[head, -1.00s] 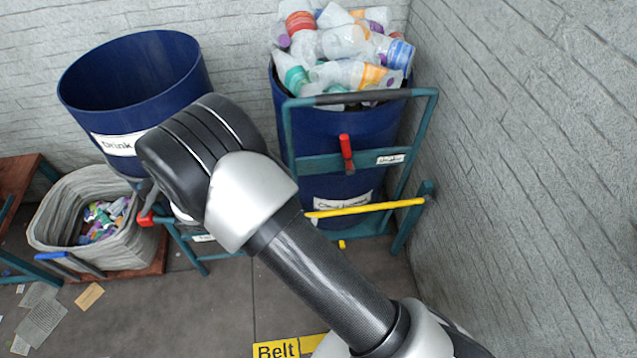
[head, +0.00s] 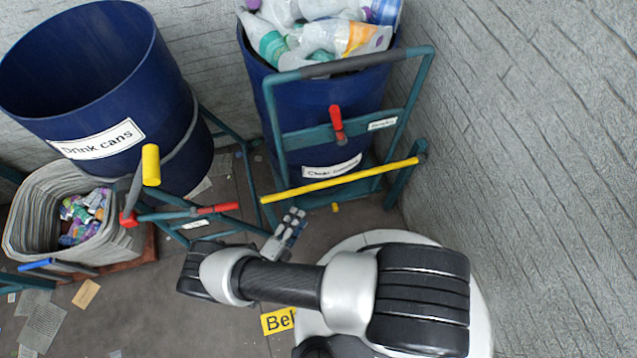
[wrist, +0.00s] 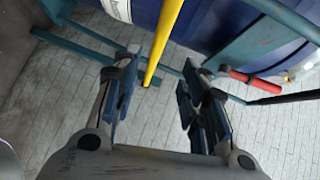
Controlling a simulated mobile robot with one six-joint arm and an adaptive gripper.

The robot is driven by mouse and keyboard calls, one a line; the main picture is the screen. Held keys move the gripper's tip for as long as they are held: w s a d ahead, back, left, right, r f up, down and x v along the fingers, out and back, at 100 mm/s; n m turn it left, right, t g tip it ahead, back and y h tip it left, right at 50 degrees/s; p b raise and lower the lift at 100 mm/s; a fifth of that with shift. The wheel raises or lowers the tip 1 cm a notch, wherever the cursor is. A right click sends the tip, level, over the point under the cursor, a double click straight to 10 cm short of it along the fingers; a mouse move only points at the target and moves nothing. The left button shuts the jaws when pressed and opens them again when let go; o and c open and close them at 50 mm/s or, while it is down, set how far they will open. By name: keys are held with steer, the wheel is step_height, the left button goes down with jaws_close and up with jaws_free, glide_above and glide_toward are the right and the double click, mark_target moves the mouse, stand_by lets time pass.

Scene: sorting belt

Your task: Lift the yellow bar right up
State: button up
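The yellow bar (head: 340,180) is a thin straight bar across the front of the teal trolley frame, its right end at a teal post. In the head view it rises a little to the right. My gripper (head: 293,217) is just below the bar's left part. In the wrist view the bar (wrist: 168,38) comes down from the top edge, and its end shows in the gap between the fingers of my gripper (wrist: 160,72). The fingers stand wide apart with nothing gripped. I cannot tell how far the bar is from the fingertips.
A blue bin of plastic bottles (head: 330,95) stands in the teal frame (head: 415,100), which has a red handle (head: 337,122). A blue "Drink cans" bin (head: 60,105) and a grey basket (head: 28,215) are at left. A stone wall (head: 530,130) closes the right.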

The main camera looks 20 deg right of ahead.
mark_target(317, 189)
steer(key=b+x, duration=0.1)
steer(key=x, duration=1.4)
steer(key=shift+w+d+b, duration=0.1)
steer(key=shift+d+b, duration=0.15)
steer(key=shift+b, duration=0.1)
jaws_close()
